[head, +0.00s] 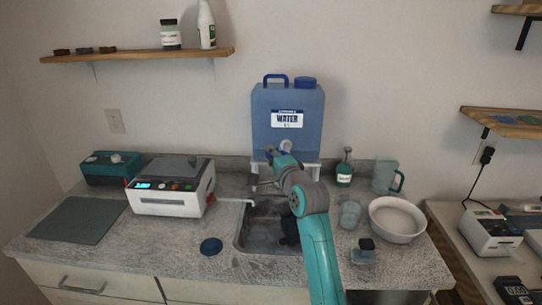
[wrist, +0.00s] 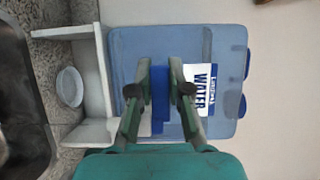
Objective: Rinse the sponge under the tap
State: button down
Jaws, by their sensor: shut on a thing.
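My gripper (head: 264,169) is in front of the blue water container (head: 260,110), level with its lower part. In the wrist view, my gripper (wrist: 160,75) is shut on a blue block (wrist: 160,95), which looks like the sponge. In the head view I cannot make the sponge out. A pale round part, apparently the container's tap (head: 286,145), shows just above my wrist. In the wrist view my fingers hide that area, and I see no running water. The container stands on a white stand (wrist: 96,80).
The sink (head: 262,238) is below my arm. A white dish (wrist: 69,87) lies near the stand. A bottle (head: 344,168), a glass (head: 350,214), a pitcher (head: 384,176) and a white bowl (head: 397,220) stand right. A white device (head: 170,198) and dark blue disc (head: 211,246) are left.

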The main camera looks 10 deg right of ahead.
jog(key=shift+w+d+m+h, duration=0.15)
jog(key=shift+m+h, duration=0.35)
jog(key=shift+h, duration=0.3)
jog(key=c, duration=1.1)
grip_release()
jog(key=s, duration=1.2)
jog(key=shift+d, duration=0.3)
